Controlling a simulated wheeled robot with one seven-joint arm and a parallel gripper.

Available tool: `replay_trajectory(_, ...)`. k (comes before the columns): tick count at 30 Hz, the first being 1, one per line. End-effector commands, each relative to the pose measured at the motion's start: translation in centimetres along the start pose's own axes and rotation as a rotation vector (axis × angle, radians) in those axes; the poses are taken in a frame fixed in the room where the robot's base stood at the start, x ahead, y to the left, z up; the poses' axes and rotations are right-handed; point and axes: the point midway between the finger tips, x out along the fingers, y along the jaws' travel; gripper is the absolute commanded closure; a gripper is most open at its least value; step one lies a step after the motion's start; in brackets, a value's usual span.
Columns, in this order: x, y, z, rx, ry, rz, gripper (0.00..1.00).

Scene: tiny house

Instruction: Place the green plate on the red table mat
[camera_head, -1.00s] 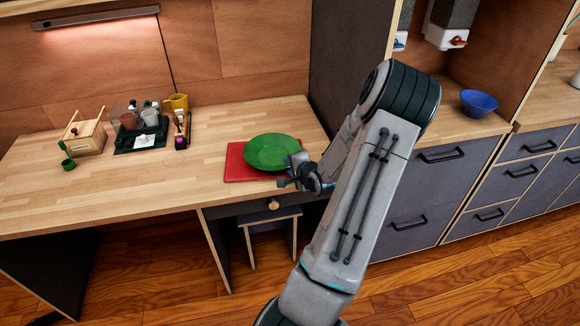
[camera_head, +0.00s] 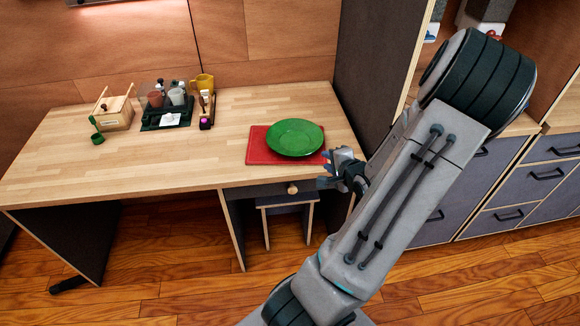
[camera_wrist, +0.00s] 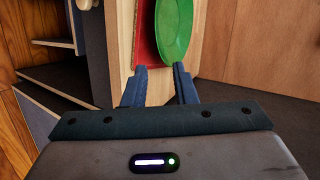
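The green plate (camera_head: 295,137) lies on the red table mat (camera_head: 258,150) near the right front of the wooden desk. Part of the mat shows around the plate's left and front sides. In the wrist view the plate (camera_wrist: 174,28) and a strip of the mat (camera_wrist: 147,40) are ahead of the fingers. My gripper (camera_head: 326,170) is just right of and in front of the plate, near the desk's front edge, apart from the plate. In the wrist view my gripper's (camera_wrist: 159,72) two fingers are spread with nothing between them.
A wooden box (camera_head: 115,113), a dark tray (camera_head: 168,117) with cups, and a yellow mug (camera_head: 203,83) stand at the desk's back left. A dark panel (camera_head: 372,75) rises to the right. A stool (camera_head: 287,204) is under the desk. The desk's middle is clear.

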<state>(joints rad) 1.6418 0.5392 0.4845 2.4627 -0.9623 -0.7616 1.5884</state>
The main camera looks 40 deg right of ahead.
Motion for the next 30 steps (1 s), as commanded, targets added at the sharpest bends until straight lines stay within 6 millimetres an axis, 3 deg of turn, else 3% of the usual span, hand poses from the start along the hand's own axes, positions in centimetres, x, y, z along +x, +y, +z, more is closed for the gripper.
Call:
replay_trajectory(8,0.7,-0.5,1.4,-0.135,-0.001,0.085,0.75)
replay_trajectory(17,0.8,-3.1,6.7,-0.634,-0.014,0.368,0.75)
replay_trajectory(23,-1.3,-5.6,11.2,-0.923,-0.059,0.502,0.75)
replay_trajectory(30,-5.6,-7.7,18.0,-1.209,-0.186,0.6,0.75)
